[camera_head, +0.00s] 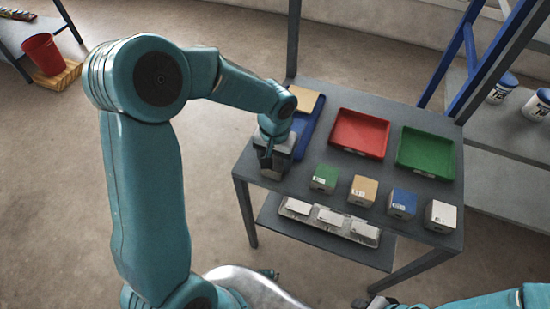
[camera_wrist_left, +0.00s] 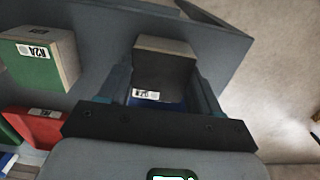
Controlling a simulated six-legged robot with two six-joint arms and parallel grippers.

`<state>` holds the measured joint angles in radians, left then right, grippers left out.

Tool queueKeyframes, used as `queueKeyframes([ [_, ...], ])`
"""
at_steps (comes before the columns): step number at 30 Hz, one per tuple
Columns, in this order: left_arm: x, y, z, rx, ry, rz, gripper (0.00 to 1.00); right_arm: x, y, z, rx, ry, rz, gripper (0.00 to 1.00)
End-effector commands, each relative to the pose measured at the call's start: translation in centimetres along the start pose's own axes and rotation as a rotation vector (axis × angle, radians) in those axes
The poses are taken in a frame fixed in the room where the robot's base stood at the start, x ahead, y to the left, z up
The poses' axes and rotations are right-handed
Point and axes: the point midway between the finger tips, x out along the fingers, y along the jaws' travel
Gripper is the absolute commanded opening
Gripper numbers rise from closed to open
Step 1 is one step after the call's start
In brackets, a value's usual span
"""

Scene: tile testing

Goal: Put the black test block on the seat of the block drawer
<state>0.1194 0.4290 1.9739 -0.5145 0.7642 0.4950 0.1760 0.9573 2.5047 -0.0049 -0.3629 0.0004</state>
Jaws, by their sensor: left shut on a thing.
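My left gripper (camera_head: 271,163) is over the left front part of the grey table. In the left wrist view my left gripper (camera_wrist_left: 163,88) is shut on the black test block (camera_wrist_left: 163,68), which has a white label. In the head view the block is mostly hidden by the gripper, so I cannot tell whether it touches the table. A blue tray-like piece (camera_head: 301,127) with a tan slab (camera_head: 306,101) lies behind the gripper; I cannot tell whether it is the block drawer. My right gripper (camera_head: 376,302) is barely in view at the bottom edge.
Green (camera_head: 325,178), tan (camera_head: 363,190), blue (camera_head: 402,203) and white (camera_head: 440,215) blocks stand in a row along the table front. Red (camera_head: 360,133) and green (camera_head: 425,151) trays lie behind. A lower shelf (camera_head: 275,218) carries pale pieces. A post rises at the back left corner.

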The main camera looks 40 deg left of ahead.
Motion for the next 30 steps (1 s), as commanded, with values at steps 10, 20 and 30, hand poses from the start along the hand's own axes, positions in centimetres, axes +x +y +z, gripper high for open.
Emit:
queueKeyframes([
  [10,-2.4,0.0,-0.1,0.0,0.002,0.0,0.32,-1.6,-0.6,0.0,0.0,0.0,0.0,0.43],
  [20,-4.9,0.0,-0.1,-0.001,0.002,0.0,0.32,-3.3,-1.2,0.1,0.0,0.0,0.0,0.43],
  [30,-7.1,0.0,0.0,-0.001,0.002,0.001,0.32,-4.8,-1.7,0.1,0.0,0.0,0.0,0.43],
])
